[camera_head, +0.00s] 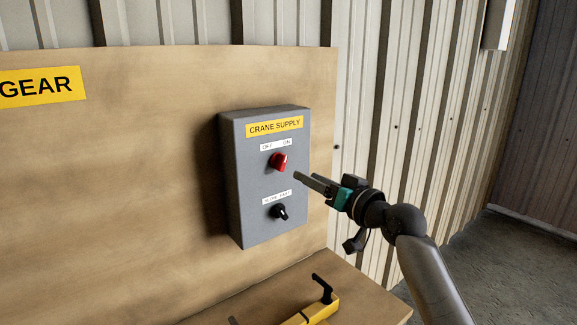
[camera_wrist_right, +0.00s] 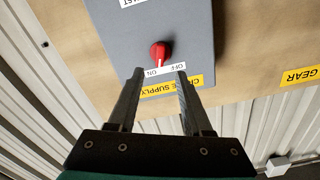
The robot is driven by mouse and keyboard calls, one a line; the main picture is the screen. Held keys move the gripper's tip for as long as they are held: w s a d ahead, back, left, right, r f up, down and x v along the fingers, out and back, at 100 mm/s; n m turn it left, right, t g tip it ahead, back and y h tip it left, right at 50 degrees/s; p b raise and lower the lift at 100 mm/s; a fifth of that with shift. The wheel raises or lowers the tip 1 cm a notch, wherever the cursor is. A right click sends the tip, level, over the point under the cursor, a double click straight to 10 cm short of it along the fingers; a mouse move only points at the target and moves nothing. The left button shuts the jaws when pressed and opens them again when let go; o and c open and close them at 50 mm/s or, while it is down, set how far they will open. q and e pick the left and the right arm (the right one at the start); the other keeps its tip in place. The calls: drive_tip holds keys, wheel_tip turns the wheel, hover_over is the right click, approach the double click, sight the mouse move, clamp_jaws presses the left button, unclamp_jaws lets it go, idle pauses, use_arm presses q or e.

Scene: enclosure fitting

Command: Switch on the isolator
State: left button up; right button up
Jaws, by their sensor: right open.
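The isolator is a red rotary knob (camera_head: 278,161) on the front of a grey box (camera_head: 262,215) with a yellow CRANE SUPPLY label (camera_head: 274,126). A white OFF/ON strip (camera_head: 276,145) sits above the knob. I cannot tell for sure which word the knob points to. My right gripper (camera_head: 305,178) is open and empty, just right of the knob and apart from it. In the right wrist view the box appears upside down; the knob (camera_wrist_right: 160,53) lies beyond the gap between the open fingers (camera_wrist_right: 160,73). My left gripper is not in view.
A black knob (camera_head: 279,212) sits lower on the box under another white label. A yellow object with a black handle (camera_head: 322,290) lies on the wooden ledge (camera_head: 370,297) below. A wooden board (camera_head: 130,160) backs the box, with a GEAR sign (camera_head: 40,87) at left.

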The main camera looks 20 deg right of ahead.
sight(284, 165)
drive_tip(key=shift+x, duration=4.25)
clamp_jaws()
